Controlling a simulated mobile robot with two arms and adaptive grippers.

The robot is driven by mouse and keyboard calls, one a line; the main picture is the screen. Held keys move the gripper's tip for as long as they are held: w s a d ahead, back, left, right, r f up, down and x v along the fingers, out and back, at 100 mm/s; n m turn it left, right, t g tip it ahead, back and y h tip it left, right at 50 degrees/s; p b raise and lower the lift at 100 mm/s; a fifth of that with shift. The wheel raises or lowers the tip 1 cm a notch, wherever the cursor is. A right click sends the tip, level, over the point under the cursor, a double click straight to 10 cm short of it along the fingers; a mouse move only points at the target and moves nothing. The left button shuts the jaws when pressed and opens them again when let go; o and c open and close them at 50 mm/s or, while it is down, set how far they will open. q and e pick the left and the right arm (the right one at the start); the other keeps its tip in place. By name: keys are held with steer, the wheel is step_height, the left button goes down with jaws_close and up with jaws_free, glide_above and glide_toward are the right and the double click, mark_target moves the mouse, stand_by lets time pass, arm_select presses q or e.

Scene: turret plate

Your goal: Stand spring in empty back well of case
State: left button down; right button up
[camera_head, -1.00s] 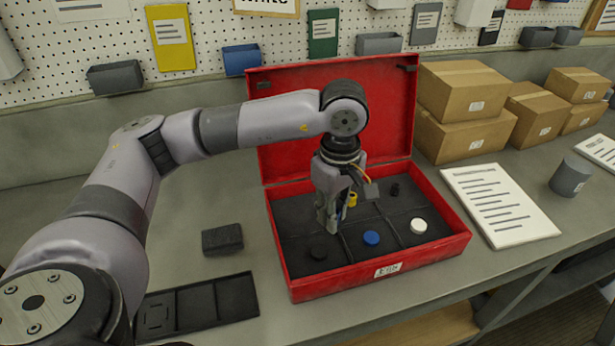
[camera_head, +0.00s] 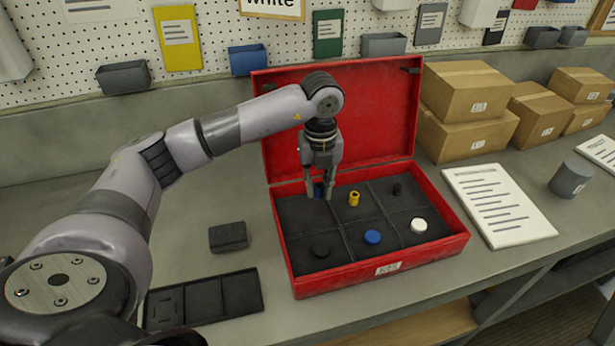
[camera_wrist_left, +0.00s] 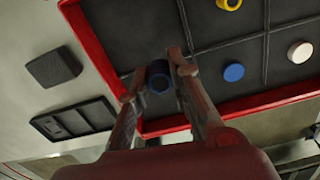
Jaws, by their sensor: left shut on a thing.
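The red case (camera_head: 380,268) lies open on the bench, its dark insert divided into six wells. My left gripper (camera_head: 318,191) points down over the back left well (camera_head: 292,212) and is shut on a small blue spring (camera_head: 319,189), which looks upright. In the left wrist view the spring (camera_wrist_left: 159,76) shows as a dark blue cylinder between the fingertips (camera_wrist_left: 157,78). I cannot tell whether it touches the well floor. The back middle well holds a yellow piece (camera_head: 354,198) and the back right one a black piece (camera_head: 397,189). My right gripper is not in view.
A dark block (camera_head: 229,236) and a black tray (camera_head: 247,291) lie left of the case. Cardboard boxes (camera_head: 470,132) and a paper sheet (camera_head: 500,208) stand or lie right.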

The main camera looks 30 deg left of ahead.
arm_select(q)
steer(key=a+n, duration=0.2)
steer(key=n, duration=0.3)
steer(key=n+b, duration=0.2)
steer(key=n, duration=0.3)
glide_above(307, 213)
steer(key=shift+f, duration=2.8)
steer(key=shift+f+b, duration=0.35)
steer(key=shift+b, duration=0.1)
steer(key=shift+w+f+b, duration=0.1)
steer(key=shift+f+b, duration=0.4)
steer(key=shift+f, duration=0.3)
steer(key=shift+f, duration=0.2)
steer(key=shift+f, duration=0.2)
steer(key=shift+f+b, duration=0.35)
steer(key=shift+b, duration=0.1)
